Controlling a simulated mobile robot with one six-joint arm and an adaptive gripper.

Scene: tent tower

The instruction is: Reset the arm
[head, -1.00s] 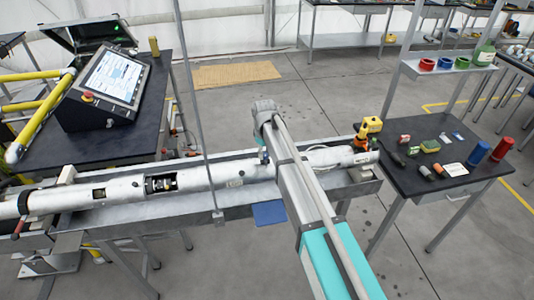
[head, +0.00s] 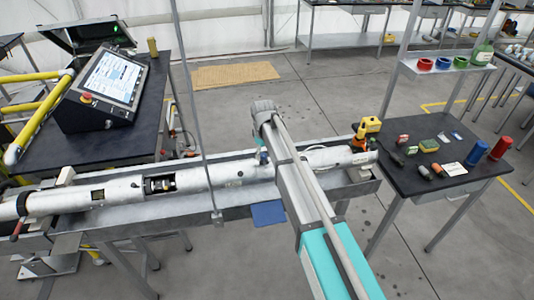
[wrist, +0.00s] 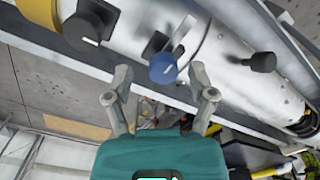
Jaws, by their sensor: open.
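The tube lies in a grey metal trough (head: 160,212). A thin upright post (head: 190,100) stands left of my arm. A control console (head: 103,90) is on the left table. The right table (head: 425,185) holds cans and small items. Open floor (head: 330,95) lies behind.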

